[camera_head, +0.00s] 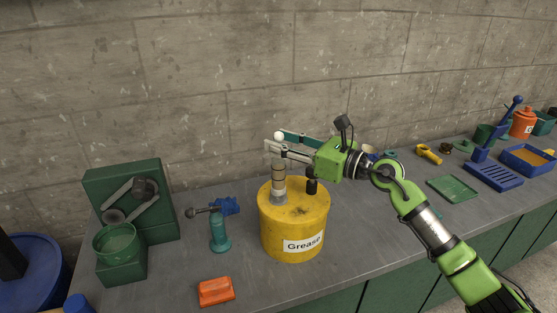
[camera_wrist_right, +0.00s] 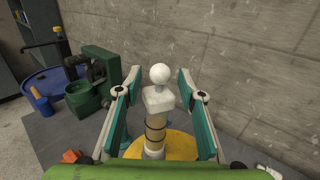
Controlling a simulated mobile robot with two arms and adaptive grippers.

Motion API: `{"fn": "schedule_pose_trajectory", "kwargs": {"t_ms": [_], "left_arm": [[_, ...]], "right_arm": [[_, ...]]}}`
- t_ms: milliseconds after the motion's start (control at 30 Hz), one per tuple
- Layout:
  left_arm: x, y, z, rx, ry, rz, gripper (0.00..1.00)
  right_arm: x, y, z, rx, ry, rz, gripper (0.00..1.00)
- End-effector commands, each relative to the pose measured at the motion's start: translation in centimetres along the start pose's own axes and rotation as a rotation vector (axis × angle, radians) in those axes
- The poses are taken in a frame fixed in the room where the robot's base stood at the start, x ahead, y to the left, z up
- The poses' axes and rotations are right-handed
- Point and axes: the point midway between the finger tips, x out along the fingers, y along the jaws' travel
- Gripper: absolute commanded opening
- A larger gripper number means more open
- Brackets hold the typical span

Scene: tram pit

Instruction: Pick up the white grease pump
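The white grease pump (camera_wrist_right: 158,100) stands upright on the yellow grease bucket (camera_head: 291,237), with a white ball on top and a tan, dark-banded body below. In the head view the pump (camera_head: 279,181) is partly covered by my right gripper (camera_head: 277,146), which reaches in from the right at the pump's top. In the right wrist view my right gripper (camera_wrist_right: 158,95) is open, with one teal finger on each side of the pump and a gap on both sides. My left gripper is in neither view.
A green box with tools (camera_head: 130,205) and a teal stand with a blue clamp (camera_head: 220,229) are left of the bucket. An orange block (camera_head: 216,291) lies in front. A concrete wall rises behind.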

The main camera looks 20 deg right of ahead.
Motion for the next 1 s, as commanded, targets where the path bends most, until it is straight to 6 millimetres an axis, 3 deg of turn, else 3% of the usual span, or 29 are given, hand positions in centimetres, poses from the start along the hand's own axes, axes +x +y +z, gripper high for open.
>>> {"fn": "schedule_pose_trajectory", "kwargs": {"t_ms": [100,333,367,500,1000], "left_arm": [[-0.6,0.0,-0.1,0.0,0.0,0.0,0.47],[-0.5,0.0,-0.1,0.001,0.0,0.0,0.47],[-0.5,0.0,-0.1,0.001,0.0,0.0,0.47],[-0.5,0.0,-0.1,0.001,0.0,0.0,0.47],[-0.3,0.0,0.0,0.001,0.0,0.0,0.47]], "right_arm": [[1.0,0.0,0.1,0.002,-0.001,0.001,0.36],[1.1,0.0,-0.1,0.0,0.001,0.0,0.36],[1.1,0.0,-0.1,0.0,0.001,0.0,0.34],[1.1,0.0,-0.1,0.0,0.0,0.0,0.0],[1.1,0.0,1.0,-0.004,-0.003,0.0,0.0]]}}
